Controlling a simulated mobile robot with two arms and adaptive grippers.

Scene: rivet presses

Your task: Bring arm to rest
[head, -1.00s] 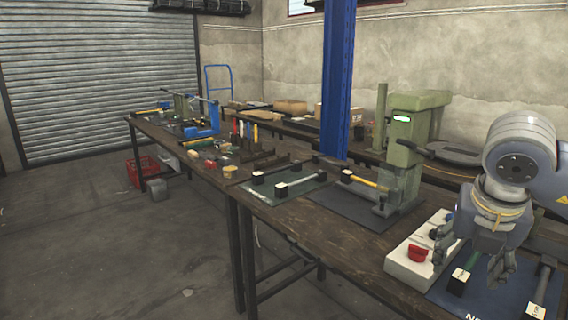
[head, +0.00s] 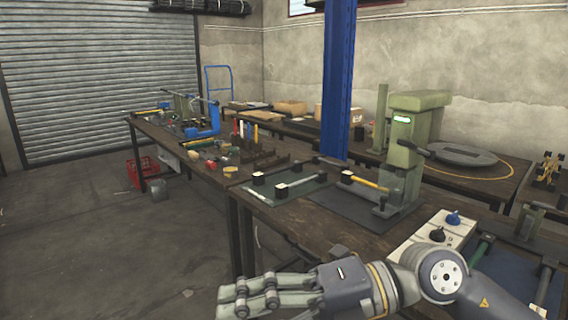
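My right gripper (head: 228,301) is in the head view at the bottom, left of centre. It points left, in front of the workbench and over the floor, and nothing shows held in it. Its fingers lie nearly side by side, seen from the side, so I cannot tell how far apart they are. My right arm reaches in from the lower right corner and covers part of the bench's near edge. My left gripper is not in view.
The green press (head: 408,150) with a lit green indicator stands on the wooden workbench (head: 300,222). A white control box (head: 425,226) with blue and black knobs is partly behind my arm. A blue post (head: 339,80) rises behind the bench.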

